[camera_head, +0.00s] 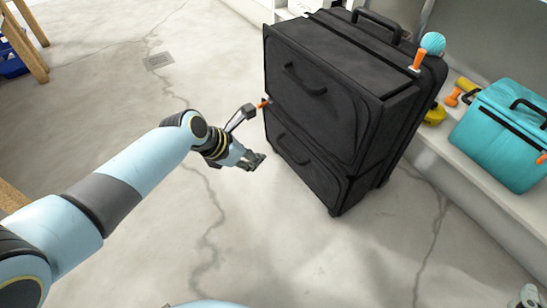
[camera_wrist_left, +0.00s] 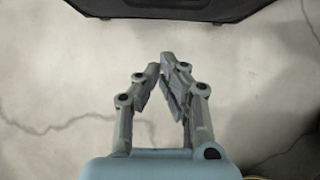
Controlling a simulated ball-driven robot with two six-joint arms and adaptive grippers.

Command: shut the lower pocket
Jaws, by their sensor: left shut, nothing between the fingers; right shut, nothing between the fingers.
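A black suitcase (camera_head: 318,80) stands upright on the floor, with a larger upper pocket and a lower pocket (camera_head: 308,168) on its front. I cannot tell how far the lower pocket stands open. My right gripper (camera_head: 527,297) is shut, partly cut off at bottom right.
A teal case (camera_head: 505,130) sits on a low white shelf right of the suitcase, with yellow and orange dumbbells (camera_head: 460,90) beside it. A teal ball (camera_head: 433,43) and an orange-handled item (camera_head: 417,60) are at the suitcase's top right. The floor in front is clear.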

